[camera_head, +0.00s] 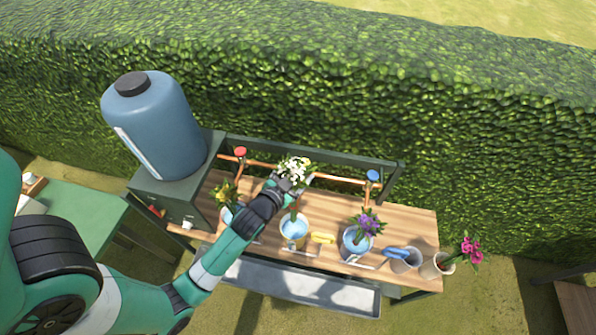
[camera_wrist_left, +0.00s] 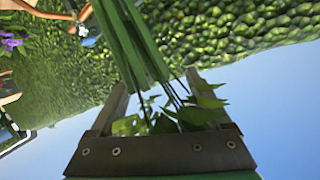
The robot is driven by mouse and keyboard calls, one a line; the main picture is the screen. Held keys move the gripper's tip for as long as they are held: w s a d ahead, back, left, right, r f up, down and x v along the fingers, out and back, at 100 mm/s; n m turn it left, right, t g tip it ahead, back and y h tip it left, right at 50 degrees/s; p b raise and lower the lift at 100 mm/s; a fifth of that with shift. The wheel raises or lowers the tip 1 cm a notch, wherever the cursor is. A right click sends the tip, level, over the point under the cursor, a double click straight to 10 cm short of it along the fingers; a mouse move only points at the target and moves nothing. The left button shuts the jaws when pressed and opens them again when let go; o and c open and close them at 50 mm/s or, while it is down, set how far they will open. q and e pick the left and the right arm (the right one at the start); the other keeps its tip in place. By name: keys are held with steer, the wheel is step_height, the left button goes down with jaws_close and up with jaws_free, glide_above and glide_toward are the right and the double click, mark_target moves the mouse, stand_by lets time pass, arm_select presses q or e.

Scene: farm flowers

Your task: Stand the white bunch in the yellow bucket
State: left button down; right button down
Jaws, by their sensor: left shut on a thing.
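The white bunch (camera_head: 295,169) is in my left gripper (camera_head: 284,184), with its white blooms up and its stems pointing down. In the left wrist view, long green stems (camera_wrist_left: 130,45) and leaves show at the fingers of my left gripper (camera_wrist_left: 157,84). Below the bunch on the bench stands a pale bucket (camera_head: 294,233) with blue water showing inside and a yellow piece (camera_head: 323,237) at its right. The stem ends appear over or at its opening; I cannot tell whether they are inside. My right gripper is not in view.
On the wooden bench (camera_head: 405,225), a bucket with yellow flowers (camera_head: 226,195) stands left, and a bucket with purple flowers (camera_head: 367,225) stands right. Farther right are a grey container (camera_head: 405,261) and a pot with pink flowers (camera_head: 470,250). A copper pipe (camera_head: 335,178) runs behind.

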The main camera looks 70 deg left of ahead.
arm_select(q)
step_height(320, 180, down, 19)
steer(key=b, duration=1.6)
steer(key=shift+f, duration=0.2)
jaws_free()
steer(key=v, duration=1.1)
steer(key=shift+s+d, duration=0.2)
steer(key=shift+d, duration=0.05)
steer(key=shift+r, duration=0.1)
